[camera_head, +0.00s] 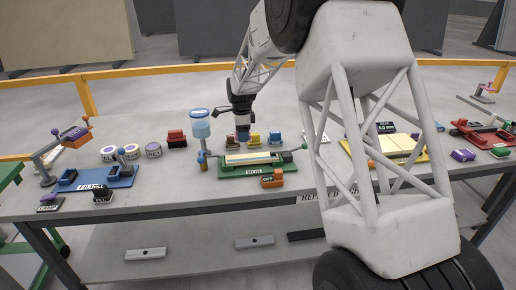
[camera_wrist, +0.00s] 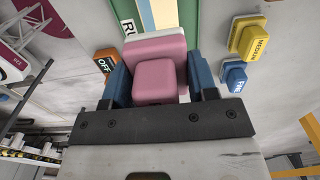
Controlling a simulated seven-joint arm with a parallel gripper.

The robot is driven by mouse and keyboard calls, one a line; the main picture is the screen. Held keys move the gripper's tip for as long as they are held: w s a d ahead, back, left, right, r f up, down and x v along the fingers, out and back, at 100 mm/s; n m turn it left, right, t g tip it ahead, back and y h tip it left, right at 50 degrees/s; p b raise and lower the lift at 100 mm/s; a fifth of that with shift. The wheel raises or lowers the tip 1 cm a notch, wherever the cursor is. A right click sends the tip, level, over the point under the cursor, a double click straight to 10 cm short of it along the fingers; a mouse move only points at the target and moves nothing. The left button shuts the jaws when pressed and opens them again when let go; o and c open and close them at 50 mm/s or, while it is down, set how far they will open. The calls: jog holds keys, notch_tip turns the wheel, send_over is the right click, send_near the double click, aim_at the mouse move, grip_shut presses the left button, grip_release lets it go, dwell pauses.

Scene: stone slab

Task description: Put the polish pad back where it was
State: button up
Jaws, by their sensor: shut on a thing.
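The pink pad with a pale underside (camera_wrist: 155,80) sits between the blue fingers of my gripper (camera_wrist: 160,88) in the wrist view. My gripper is shut on it; no writing on the pad can be read. In the head view my gripper (camera_head: 242,127) points down behind the green fixture (camera_head: 230,173), and the pad is mostly hidden there. The green fixture carries a long pale strip. A yellow pad marked MEDIUM (camera_wrist: 247,37) and a blue pad marked FINE (camera_wrist: 234,76) stand to the right of the held pad in the wrist view.
A red block (camera_head: 176,139) stands left of the blue-topped column (camera_head: 200,128). An orange OFF block (camera_head: 272,180) is at the green fixture's front. A blue fixture (camera_head: 95,178) is at left, a yellow one (camera_head: 400,147) at right. Bare slab shows along the front.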

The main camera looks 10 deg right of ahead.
jog(key=w+d+f, duration=0.1)
jog(key=w+d, duration=0.8)
jog(key=d, duration=0.4)
send_over(295, 142)
jog(key=f, duration=0.2)
jog(key=shift+r, duration=0.15)
jog(key=shift+f, duration=3.15)
jog(key=shift+f, duration=1.85)
jog(key=shift+f, duration=0.2)
